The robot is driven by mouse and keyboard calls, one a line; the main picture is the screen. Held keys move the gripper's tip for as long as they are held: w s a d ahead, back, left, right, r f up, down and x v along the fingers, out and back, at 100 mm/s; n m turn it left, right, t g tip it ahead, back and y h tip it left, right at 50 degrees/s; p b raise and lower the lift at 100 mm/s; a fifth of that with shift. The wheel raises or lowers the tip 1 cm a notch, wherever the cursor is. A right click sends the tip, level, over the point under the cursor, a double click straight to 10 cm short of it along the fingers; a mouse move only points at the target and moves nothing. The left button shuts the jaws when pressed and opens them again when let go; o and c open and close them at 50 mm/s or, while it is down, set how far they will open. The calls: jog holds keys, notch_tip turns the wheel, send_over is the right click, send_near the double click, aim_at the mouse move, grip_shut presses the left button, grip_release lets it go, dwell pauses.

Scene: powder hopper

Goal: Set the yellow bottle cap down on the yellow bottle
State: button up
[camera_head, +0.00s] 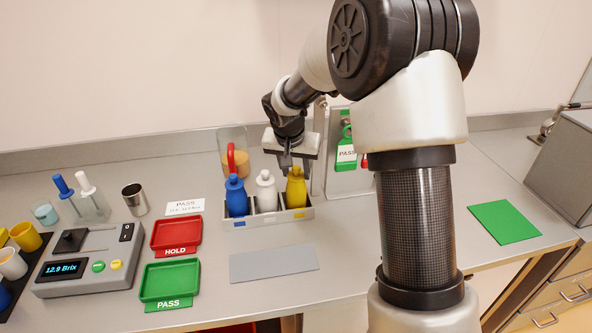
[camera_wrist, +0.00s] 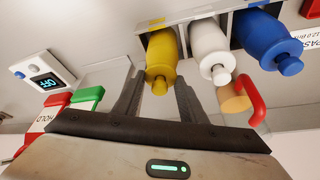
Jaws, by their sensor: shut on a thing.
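The yellow bottle (camera_head: 296,191) stands upright in the right slot of a grey rack (camera_head: 266,220), beside the white bottle and the blue bottle. My gripper (camera_head: 296,167) points down right over the yellow bottle's top. In the wrist view the yellow bottle (camera_wrist: 161,47) lies between and beyond my two fingers (camera_wrist: 160,80). My gripper is shut on the small yellow bottle cap (camera_wrist: 159,86), which lines up with the bottle's neck. Cap and bottle share one colour, so I cannot tell whether they touch.
The white bottle (camera_head: 266,192) and the blue bottle (camera_head: 236,197) stand close on the left. A clear container with a red handle (camera_head: 231,158) is behind the rack. A grey mat (camera_head: 273,264) lies in front. Red (camera_head: 177,234) and green (camera_head: 170,281) trays are front left.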

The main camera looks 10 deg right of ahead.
aim_at(296, 167)
jog(key=o, duration=1.1)
jog(key=shift+o, duration=0.4)
jog(key=o, duration=0.5)
jog(key=shift+c, duration=0.2)
jog(key=shift+r, duration=0.1)
jog(key=shift+r+p, duration=1.6)
jog(key=shift+r, duration=1.25)
